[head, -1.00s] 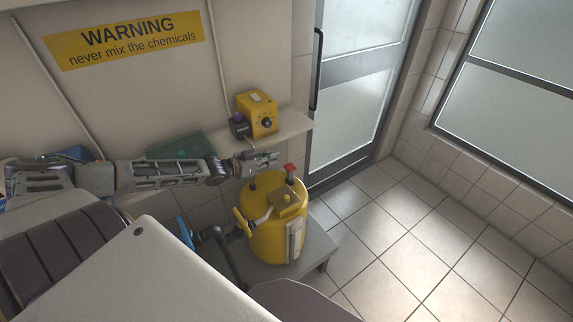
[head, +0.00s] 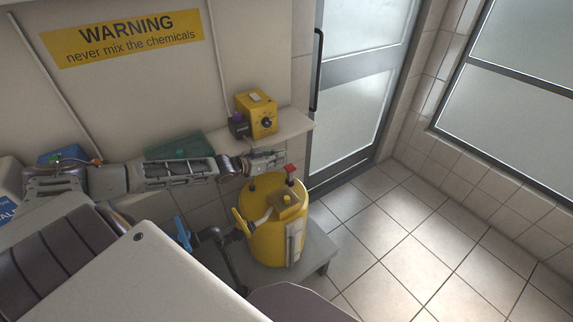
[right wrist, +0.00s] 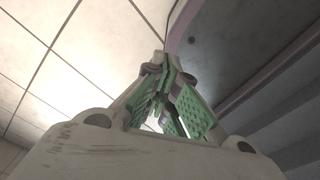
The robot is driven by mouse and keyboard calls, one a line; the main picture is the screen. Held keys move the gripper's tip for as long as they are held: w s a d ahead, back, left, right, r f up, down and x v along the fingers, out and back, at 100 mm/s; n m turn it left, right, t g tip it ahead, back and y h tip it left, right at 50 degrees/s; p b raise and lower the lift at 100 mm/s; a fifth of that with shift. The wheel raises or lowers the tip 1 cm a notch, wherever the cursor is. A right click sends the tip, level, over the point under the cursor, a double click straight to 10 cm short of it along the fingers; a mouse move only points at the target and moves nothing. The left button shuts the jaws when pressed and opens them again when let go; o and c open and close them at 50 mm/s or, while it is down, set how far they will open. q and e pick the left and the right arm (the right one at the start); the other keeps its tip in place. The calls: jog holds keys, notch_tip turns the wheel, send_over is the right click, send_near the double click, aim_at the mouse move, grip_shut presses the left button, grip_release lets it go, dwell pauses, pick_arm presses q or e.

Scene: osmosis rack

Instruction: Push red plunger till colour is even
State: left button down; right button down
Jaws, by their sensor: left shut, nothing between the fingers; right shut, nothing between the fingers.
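The red plunger (head: 290,168) stands up from the top of a yellow tank (head: 265,238), its red cap showing at the back right of the lid. My left gripper (head: 283,157) is shut and empty. It reaches in from the left over the tank, with its tips close to the red cap; I cannot tell whether they touch it. My right gripper (right wrist: 162,75) shows in the right wrist view, shut with nothing in it, its green finger pads together. The liquid whose colour the task names is not visible in either view.
The tank stands on a low grey stand (head: 318,250). A yellow box with a knob (head: 257,115) sits on a wall shelf (head: 293,126) behind my left gripper. A yellow lever (head: 241,222) and blue handle (head: 183,232) are left of the tank. The tiled floor to the right is clear.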

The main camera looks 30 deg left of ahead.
aim_at(286, 169)
pick_arm(q)
jog(key=shift+b+x, duration=0.4)
jog(key=shift+x, duration=1.35)
jog(key=shift+f, duration=1.95)
pick_arm(e)
jog(key=shift+w+d+f, duration=0.15)
jog(key=shift+d+f, duration=0.1)
jog(key=shift+d, duration=0.2)
jog(key=shift+w+d+f, duration=0.1)
jog(key=shift+d+f, duration=0.1)
jog(key=shift+d, duration=0.2)
pick_arm(q)
jog(key=shift+f, duration=0.1)
